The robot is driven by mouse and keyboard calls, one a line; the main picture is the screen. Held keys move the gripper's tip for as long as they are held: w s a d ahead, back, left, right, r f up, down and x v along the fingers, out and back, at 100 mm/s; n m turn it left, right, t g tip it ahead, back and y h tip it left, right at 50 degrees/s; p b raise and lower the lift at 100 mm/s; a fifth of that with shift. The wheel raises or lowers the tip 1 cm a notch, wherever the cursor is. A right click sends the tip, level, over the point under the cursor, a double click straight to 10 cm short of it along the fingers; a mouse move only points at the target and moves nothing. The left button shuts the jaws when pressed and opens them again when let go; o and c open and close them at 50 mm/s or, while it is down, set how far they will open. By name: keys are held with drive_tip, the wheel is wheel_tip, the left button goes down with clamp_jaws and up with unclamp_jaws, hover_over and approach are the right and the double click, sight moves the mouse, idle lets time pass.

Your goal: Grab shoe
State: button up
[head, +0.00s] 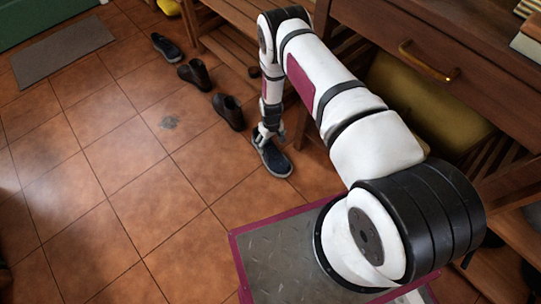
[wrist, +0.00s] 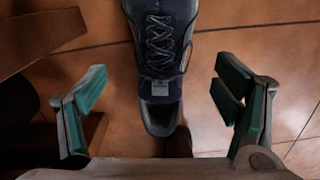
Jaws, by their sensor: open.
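A dark blue lace-up shoe with a pale sole edge (head: 273,158) stands on the tiled floor below my gripper in the head view. In the wrist view the same shoe (wrist: 160,60) lies between the two fingers, laces up, its far end cut off by the top edge. My gripper (wrist: 160,100) is open, with green-padded fingers apart on both sides of the shoe and no finger visibly touching it. In the head view my gripper (head: 268,134) points down at the shoe's upper end, and its fingers are small there.
Several other dark shoes stand in a row on the floor: one (head: 229,111), another (head: 194,74) and a blue one (head: 166,47). A wooden bench (head: 225,50) and a drawer cabinet (head: 440,50) stand close on the right. Floor at left is clear, with a grey mat (head: 62,54).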

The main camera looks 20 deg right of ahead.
sight(270, 149)
drive_tip(key=shift+w+a+f+b, duration=0.1)
drive_tip(key=shift+f+b, duration=0.9)
drive_tip(key=shift+f, duration=0.85)
drive_tip(key=shift+w+a+f+b, duration=0.1)
drive_tip(key=shift+f+b, duration=0.85)
drive_tip(key=shift+f, duration=0.9)
drive_tip(key=shift+r, duration=0.1)
drive_tip(key=shift+d, duration=0.1)
drive_tip(key=c, duration=1.5)
drive_tip(key=shift+r, duration=0.15)
